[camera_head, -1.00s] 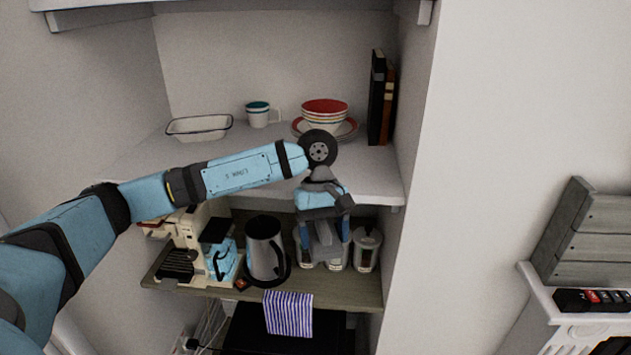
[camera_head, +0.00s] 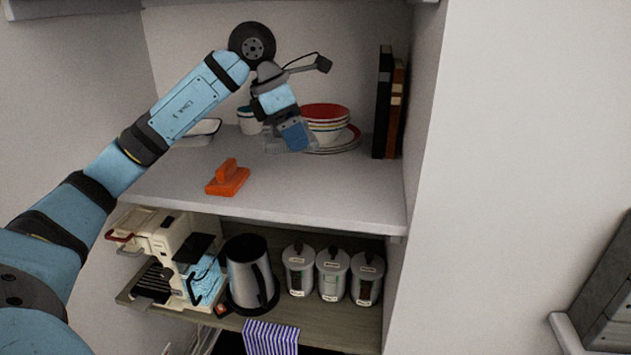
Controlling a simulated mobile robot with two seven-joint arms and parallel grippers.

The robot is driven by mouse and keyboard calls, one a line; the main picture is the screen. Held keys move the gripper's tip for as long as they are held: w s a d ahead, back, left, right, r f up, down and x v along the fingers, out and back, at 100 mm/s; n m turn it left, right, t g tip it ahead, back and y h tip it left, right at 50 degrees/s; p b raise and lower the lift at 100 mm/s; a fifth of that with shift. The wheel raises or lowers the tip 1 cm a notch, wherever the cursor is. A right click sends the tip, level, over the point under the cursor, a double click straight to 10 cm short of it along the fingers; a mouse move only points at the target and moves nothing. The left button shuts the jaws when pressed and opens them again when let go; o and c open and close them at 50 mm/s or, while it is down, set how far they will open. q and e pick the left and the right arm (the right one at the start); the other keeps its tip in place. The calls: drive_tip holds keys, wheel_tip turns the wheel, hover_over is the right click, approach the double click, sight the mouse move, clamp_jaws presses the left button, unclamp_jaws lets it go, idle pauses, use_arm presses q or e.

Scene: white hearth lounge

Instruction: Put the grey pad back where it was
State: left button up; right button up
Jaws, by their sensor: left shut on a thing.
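My left gripper (camera_head: 295,143) reaches over the upper shelf, in front of the striped bowls. It is shut on a small grey thing (camera_head: 278,145), which seems to be the grey pad. The pad's outline is faint against the grey shelf, and the fingers cover part of it. I cannot tell whether it touches the shelf. An orange block with a raised grip (camera_head: 228,180) sits on the upper shelf, left of and nearer than the gripper. My right gripper is not in view.
Red-rimmed bowls on a plate (camera_head: 326,122) stand beside the gripper. A mug (camera_head: 248,122) and a white dish (camera_head: 200,132) are partly behind my arm. Books (camera_head: 384,105) stand at right. The shelf front (camera_head: 320,195) is clear. Canisters (camera_head: 333,275) and a kettle (camera_head: 248,275) stand below.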

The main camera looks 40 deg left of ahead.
use_arm(q)
drive_tip(key=shift+w, duration=0.15)
hover_over(302, 191)
drive_tip(key=s+a, duration=0.1)
wheel_tip(302, 191, down, 5)
drive_tip(key=shift+r, duration=0.2)
drive_tip(key=shift+f+p, duration=0.5)
drive_tip(key=shift+f, duration=2.05)
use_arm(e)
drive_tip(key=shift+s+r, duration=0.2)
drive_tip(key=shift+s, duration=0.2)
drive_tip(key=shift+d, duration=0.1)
use_arm(q)
drive_tip(key=shift+f, duration=0.15)
drive_tip(key=o, duration=0.8)
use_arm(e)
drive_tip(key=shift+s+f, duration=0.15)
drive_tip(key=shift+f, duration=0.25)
